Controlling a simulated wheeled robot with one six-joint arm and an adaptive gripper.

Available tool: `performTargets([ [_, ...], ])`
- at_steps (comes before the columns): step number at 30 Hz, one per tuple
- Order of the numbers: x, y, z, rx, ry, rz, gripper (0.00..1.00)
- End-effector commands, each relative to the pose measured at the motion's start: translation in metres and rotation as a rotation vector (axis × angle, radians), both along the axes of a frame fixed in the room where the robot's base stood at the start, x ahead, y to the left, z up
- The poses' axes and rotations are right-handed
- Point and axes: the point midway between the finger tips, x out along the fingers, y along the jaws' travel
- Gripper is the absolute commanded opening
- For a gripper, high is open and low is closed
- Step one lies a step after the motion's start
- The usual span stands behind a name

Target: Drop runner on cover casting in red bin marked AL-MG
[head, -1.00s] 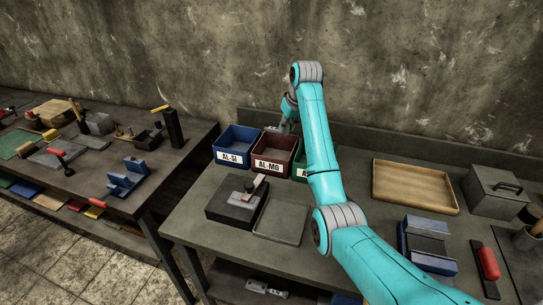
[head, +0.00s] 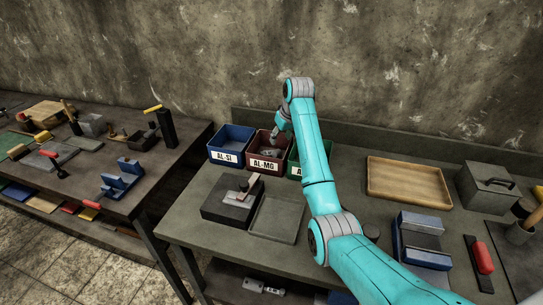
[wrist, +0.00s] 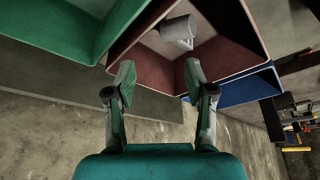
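The red bin marked AL-MG (head: 264,166) stands between a blue bin and a green bin at the back of the bench. My gripper (head: 275,137) is over the red bin, pointing down. In the wrist view my gripper (wrist: 159,76) is open, with its two fingers well apart and nothing between them.
The blue bin marked AL-SI (head: 231,140) and the green bin (head: 294,172) flank the red one closely. In front are a dark block with a clamp (head: 228,205) and a shallow grey tray (head: 276,222). A wooden tray (head: 409,206) lies to the right.

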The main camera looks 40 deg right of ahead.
Motion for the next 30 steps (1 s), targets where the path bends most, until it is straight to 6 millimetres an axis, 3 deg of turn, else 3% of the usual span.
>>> performTargets([
  [8,-0.001,0.0,0.003,0.0,0.0,0.0,0.54],
  [21,-0.024,0.003,0.059,-0.001,-0.002,0.0,0.54],
  [30,-0.029,0.004,0.069,0.0,0.001,0.0,0.54],
])
